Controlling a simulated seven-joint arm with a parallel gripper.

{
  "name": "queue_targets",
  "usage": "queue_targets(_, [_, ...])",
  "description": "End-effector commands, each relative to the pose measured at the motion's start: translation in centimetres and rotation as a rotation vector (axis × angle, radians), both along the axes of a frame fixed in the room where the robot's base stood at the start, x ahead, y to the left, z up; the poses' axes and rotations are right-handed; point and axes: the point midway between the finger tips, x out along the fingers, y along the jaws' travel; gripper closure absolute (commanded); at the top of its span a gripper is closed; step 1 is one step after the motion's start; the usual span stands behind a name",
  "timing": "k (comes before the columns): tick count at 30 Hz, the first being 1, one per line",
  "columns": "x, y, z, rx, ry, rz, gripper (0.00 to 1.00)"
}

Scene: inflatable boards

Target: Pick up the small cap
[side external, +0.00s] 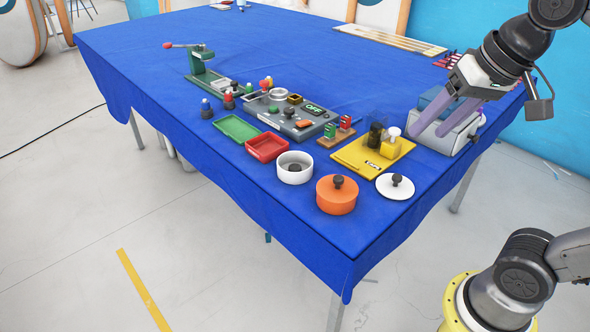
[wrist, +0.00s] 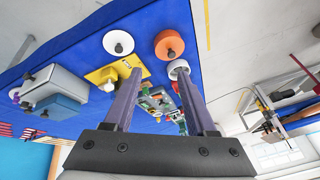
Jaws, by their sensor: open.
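My gripper (side external: 428,131) is open and empty, with two purple fingers; it also shows in the wrist view (wrist: 158,78). In the side view it hangs over the grey box at the table's right. I cannot tell for sure which thing is the small cap. One candidate is the white round lid (side external: 395,190) with a black knob, flat on the cloth at the front right; it also shows in the wrist view (wrist: 118,43). A white block-like top (side external: 391,133) sits on the yellow container (side external: 390,149). The gripper is apart from both.
A yellow tray (side external: 352,157) bears the yellow container and a dark jar (side external: 375,136). Nearby stand an orange pot (side external: 335,200), a white pot (side external: 284,173), red and green trays, and a grey box (side external: 455,139) with a blue one.

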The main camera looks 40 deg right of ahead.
Motion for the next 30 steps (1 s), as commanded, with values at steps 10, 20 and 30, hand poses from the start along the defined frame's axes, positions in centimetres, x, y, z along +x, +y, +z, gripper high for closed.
queue_targets(10, [12.9,0.2,4.4,0.131,0.14,-0.319,0.43])
queue_targets(20, [25.0,0.4,0.1,0.164,0.284,-0.505,0.43])
queue_targets(30, [31.2,0.6,-8.9,0.129,0.419,-0.527,0.43])
